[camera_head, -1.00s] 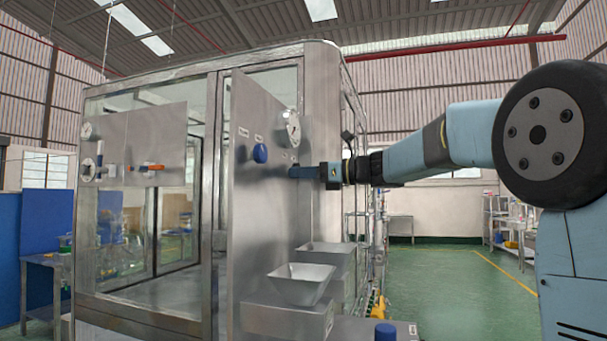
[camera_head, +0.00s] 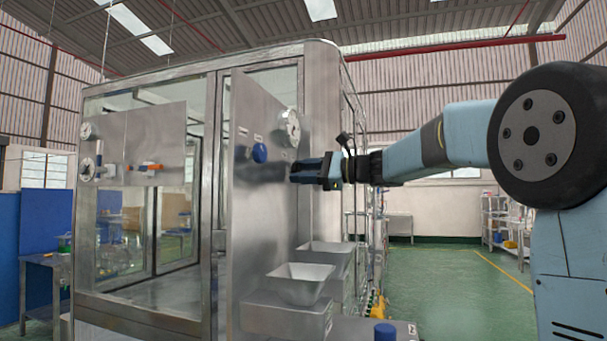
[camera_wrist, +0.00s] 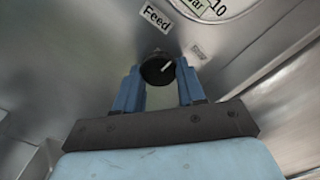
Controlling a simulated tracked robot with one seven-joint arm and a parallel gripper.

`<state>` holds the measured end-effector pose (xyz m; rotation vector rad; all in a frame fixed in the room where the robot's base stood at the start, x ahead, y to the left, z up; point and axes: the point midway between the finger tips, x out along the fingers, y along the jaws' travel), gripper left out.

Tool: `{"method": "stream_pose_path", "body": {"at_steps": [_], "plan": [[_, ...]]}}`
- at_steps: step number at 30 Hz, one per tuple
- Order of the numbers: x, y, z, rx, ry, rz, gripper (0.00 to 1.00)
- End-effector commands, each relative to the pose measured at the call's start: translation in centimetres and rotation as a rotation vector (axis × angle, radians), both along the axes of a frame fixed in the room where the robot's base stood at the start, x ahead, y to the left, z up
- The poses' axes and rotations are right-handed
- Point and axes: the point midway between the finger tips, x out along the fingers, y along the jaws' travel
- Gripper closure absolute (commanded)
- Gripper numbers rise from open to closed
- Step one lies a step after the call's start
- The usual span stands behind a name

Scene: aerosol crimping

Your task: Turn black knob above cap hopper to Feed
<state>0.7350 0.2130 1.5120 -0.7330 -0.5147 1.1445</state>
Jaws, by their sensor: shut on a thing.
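The black knob (camera_wrist: 158,68) sits on the steel panel, between the two blue fingers of my gripper (camera_wrist: 160,86) in the wrist view. My gripper is shut on it. The knob's white pointer line slants up and to the right. The "Feed" label (camera_wrist: 157,18) is above the knob and slightly left. A second small label (camera_wrist: 200,52), too blurred to read, is to its upper right. In the head view my gripper (camera_head: 298,172) reaches the panel from the right and hides the knob. The cap hopper (camera_head: 300,284) appears to be one of the steel funnels below.
A blue knob (camera_head: 260,153) and a round gauge (camera_head: 292,128) are close by on the same panel (camera_head: 262,215). A second steel hopper (camera_head: 328,251) stands behind the front one. A blue-topped item (camera_head: 385,331) is low in front. Open green floor lies to the right.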

Motion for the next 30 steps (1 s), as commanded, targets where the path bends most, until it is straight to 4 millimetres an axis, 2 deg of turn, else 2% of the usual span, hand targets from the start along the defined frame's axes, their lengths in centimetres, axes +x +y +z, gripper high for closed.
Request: {"method": "stream_pose_path", "body": {"at_steps": [18, 30], "plan": [[0.03, 0.07, -0.06, -0.197, -0.53, 0.004, 0.91], [0.05, 0.09, -0.13, -0.276, -0.745, 0.006, 0.91]]}}
